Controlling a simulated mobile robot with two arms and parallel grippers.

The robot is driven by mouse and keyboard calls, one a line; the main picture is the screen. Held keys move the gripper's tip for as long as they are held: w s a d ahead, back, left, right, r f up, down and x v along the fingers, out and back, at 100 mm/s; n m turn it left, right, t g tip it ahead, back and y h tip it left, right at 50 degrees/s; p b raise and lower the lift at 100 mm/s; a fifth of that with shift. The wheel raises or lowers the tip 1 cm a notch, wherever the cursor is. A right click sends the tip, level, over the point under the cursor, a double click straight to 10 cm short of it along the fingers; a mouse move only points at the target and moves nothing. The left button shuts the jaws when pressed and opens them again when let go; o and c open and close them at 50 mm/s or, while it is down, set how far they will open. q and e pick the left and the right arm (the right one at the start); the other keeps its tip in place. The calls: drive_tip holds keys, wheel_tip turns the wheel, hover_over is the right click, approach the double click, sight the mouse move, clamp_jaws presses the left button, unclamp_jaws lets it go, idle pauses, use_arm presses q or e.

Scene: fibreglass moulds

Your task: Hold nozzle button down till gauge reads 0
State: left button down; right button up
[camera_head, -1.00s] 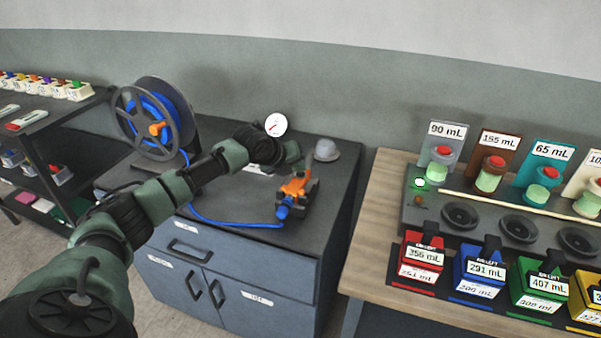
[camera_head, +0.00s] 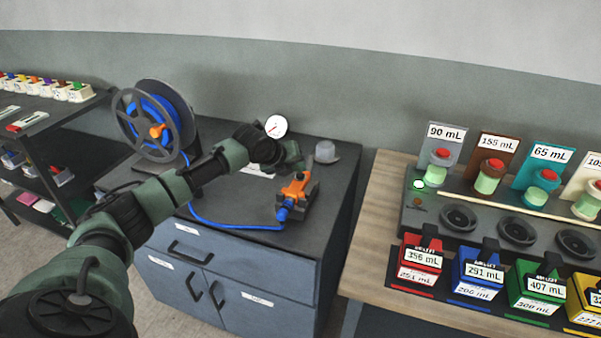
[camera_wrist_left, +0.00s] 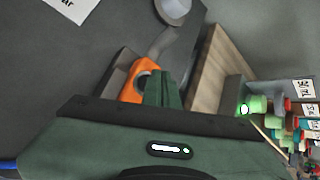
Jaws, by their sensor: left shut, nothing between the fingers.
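The orange nozzle (camera_head: 296,188) with a blue hose end stands in a dark holder on the grey cabinet top. It also shows in the left wrist view (camera_wrist_left: 135,88), partly hidden by my gripper. My left gripper (camera_head: 294,156) is shut and empty, right above the nozzle's back end. In the left wrist view its fingers (camera_wrist_left: 164,88) lie beside or over the orange body; I cannot tell whether they touch it. The button is not clearly visible. The round white gauge (camera_head: 276,126) stands behind my wrist, with a red needle; its numbers are too small to read. My right gripper is out of view.
A hose reel (camera_head: 155,120) stands at the cabinet's left, and its blue hose (camera_head: 235,224) runs across the top. A grey cup-like piece (camera_head: 325,152) stands behind the nozzle. A wooden table (camera_head: 385,215) with pots and coloured scales is on the right.

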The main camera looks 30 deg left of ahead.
sight(298, 176)
use_arm(q)
drive_tip(key=shift+r, duration=0.4)
wheel_tip(298, 176, up, 5)
drive_tip(key=p, duration=0.5)
drive_tip(key=shift+f, duration=0.1)
idle(0.4)
